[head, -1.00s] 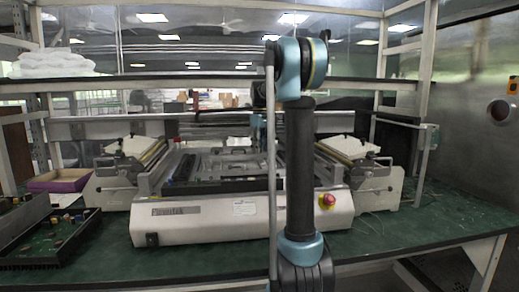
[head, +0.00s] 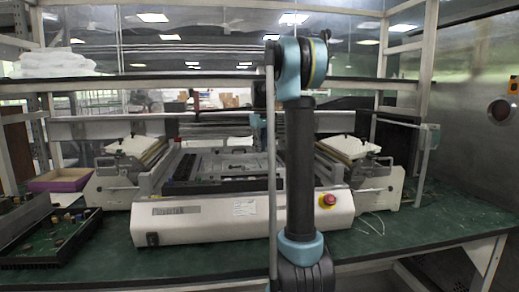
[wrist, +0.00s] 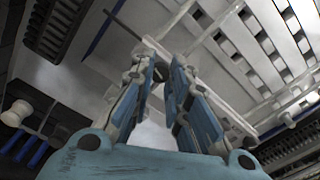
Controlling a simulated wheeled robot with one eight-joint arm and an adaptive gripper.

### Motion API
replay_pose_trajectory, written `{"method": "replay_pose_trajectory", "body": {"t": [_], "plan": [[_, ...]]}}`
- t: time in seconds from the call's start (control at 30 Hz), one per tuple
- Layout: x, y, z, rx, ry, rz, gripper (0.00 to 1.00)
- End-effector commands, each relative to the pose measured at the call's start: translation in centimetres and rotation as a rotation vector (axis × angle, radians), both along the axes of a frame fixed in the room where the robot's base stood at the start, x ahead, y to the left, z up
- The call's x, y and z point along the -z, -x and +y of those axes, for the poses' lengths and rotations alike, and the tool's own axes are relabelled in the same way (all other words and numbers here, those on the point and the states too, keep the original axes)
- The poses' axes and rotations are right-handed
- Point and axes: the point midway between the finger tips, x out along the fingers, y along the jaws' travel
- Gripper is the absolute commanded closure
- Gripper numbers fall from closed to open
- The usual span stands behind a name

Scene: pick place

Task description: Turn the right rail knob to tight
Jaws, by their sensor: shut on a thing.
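In the wrist view my gripper (wrist: 160,72) has its two blue-padded fingers closed around a small dark knob (wrist: 158,74). The fingers hide most of the knob, so its turn angle cannot be told. The knob sits by a pale metal rail and plate. In the head view the white machine (head: 170,226) stands on the green bench, with its flat bed behind the front panel. My upright arm covers part of the bed there, and neither the knob nor my fingertips can be made out.
A red stop button (head: 328,199) is on the machine's front right. Feeder units stand at both sides. A purple-edged box (head: 60,181) and a black tray (head: 45,245) of parts lie at left. A shelf beam (head: 180,85) crosses behind the arm.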

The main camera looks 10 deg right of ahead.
Motion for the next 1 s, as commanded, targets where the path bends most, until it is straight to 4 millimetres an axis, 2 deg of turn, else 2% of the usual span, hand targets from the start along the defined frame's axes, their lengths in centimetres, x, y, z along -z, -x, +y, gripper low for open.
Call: {"method": "replay_pose_trajectory", "body": {"t": [1.0], "plan": [[-0.08,-0.18,0.07,0.965,-0.001,-0.003,1.0]]}}
